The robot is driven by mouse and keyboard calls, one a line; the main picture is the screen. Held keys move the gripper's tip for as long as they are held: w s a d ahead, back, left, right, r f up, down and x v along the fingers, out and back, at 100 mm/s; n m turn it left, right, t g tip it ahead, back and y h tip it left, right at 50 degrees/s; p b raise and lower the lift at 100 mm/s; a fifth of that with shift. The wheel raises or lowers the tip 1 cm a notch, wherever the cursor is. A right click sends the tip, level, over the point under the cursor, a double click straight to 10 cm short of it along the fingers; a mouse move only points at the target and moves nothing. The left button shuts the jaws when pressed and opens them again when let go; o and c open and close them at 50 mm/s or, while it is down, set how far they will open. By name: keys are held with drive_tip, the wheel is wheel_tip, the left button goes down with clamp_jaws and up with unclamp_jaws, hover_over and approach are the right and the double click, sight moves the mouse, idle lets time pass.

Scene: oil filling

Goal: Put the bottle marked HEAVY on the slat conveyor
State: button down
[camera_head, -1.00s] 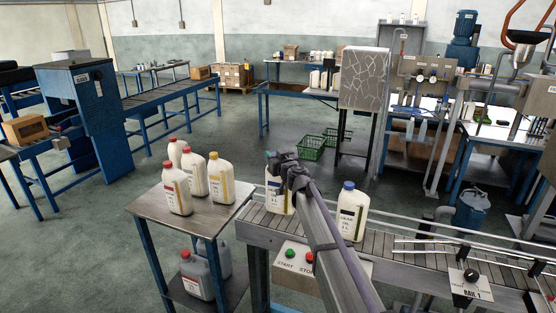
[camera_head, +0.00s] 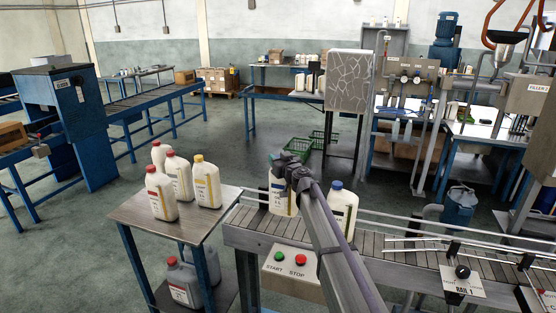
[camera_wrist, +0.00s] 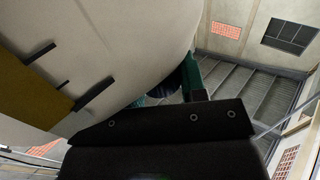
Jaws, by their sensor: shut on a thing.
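My gripper (camera_head: 285,161) is shut on a white bottle (camera_head: 279,194) with a yellow strip, upright at the left end of the slat conveyor (camera_head: 256,230). Whether its base touches the slats is unclear. The gripper covers its cap, and its label is too small to read. In the wrist view the white bottle (camera_wrist: 125,45) fills the upper left, close against the dark jaw (camera_wrist: 170,125). A second white bottle with a blue cap (camera_head: 341,208) stands on the conveyor just to the right, partly behind my arm.
A side table (camera_head: 155,230) left of the conveyor holds white bottles with red caps (camera_head: 161,195) and one with a yellow cap (camera_head: 207,185). Grey containers (camera_head: 184,283) sit on its lower shelf. Guide rails (camera_head: 440,240) run along the conveyor's right part.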

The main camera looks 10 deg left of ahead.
sight(284, 186)
drive_tip(key=shift+f+b, duration=2.3)
drive_tip(key=shift+f, duration=0.5)
drive_tip(key=shift+f+b, duration=0.55)
drive_tip(key=c, duration=0.6)
unclamp_jaws()
